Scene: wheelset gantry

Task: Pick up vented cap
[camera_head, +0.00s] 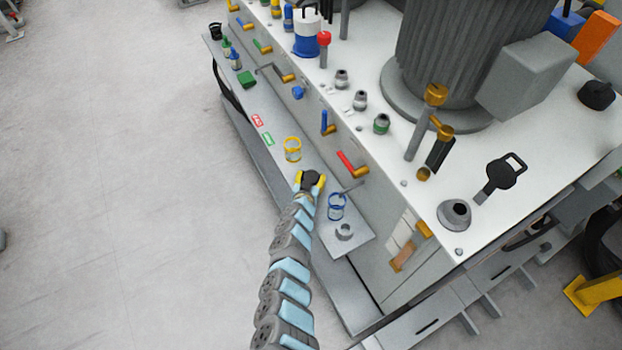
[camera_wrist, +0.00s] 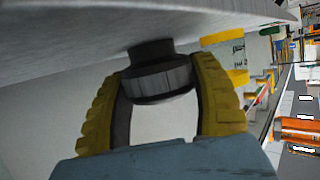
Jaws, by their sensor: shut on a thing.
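The vented cap (camera_wrist: 158,82) is a dark grey round piece with a ribbed side and a narrower neck. In the wrist view it sits between the two yellow fingers of my gripper (camera_wrist: 165,100), which is shut on it. Its neck reaches the pale grey shelf surface at the top of that view; I cannot tell whether it still touches. In the head view my gripper (camera_head: 311,181) is over the front shelf, and the dark cap (camera_head: 310,178) shows between the yellow fingertips. Vents on the cap cannot be made out.
On the shelf (camera_head: 285,185), a yellow ring-shaped piece (camera_head: 293,149) stands behind my gripper. A blue wire-like ring (camera_head: 337,206) and a grey ring (camera_head: 344,231) lie to its right. A red-handled valve (camera_head: 352,164) sticks out nearby. Open floor (camera_head: 130,200) lies left.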

